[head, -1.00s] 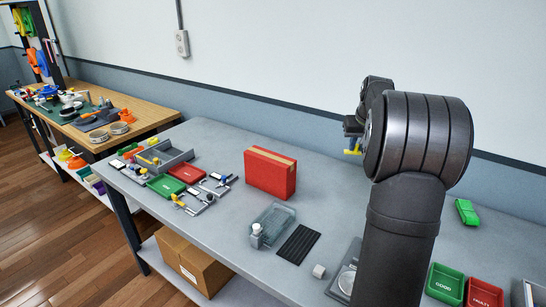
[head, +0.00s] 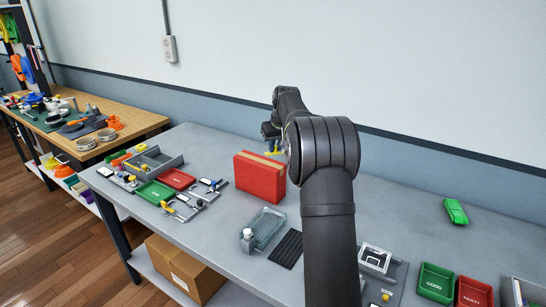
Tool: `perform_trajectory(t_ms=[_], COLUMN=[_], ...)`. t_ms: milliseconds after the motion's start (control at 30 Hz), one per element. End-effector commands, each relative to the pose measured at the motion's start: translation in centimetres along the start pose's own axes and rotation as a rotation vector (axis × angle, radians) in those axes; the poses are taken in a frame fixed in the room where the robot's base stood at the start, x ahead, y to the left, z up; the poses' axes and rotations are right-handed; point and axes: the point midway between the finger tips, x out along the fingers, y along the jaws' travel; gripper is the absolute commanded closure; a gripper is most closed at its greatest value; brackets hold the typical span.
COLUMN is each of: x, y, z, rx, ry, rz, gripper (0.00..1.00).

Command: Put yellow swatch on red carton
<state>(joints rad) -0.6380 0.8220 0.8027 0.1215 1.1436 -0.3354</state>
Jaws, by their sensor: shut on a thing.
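The red carton (head: 259,179) stands upright on the grey table, left of my arm, with a tan stripe along its top. My gripper (head: 272,146) is small and partly hidden behind my own arm, above and behind the carton's right top end. It is shut on the yellow swatch (head: 274,151), of which a small yellow piece shows below the gripper. The swatch looks raised near the carton's top. I cannot tell whether it touches the carton.
A clear tray with a bottle (head: 247,239) and a dark ribbed mat (head: 287,249) lie in front of the carton. Green and red trays (head: 155,192) are at the left. A green block (head: 455,211) and the GOOD bin (head: 436,283) are at the right.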

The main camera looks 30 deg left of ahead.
Motion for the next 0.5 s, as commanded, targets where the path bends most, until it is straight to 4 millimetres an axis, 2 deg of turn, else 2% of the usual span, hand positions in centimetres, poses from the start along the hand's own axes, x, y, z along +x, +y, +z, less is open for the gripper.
perform_trajectory(t_ms=[167,400,500], x=[0.9,3.9,4.5], y=[-0.6,-0.6,-0.6], z=[-0.4,0.9,1.1], rx=[0.000,0.002,0.001], ry=[0.001,-0.001,0.002], rz=[0.000,0.000,0.001], gripper=[1.00,1.00,1.00])
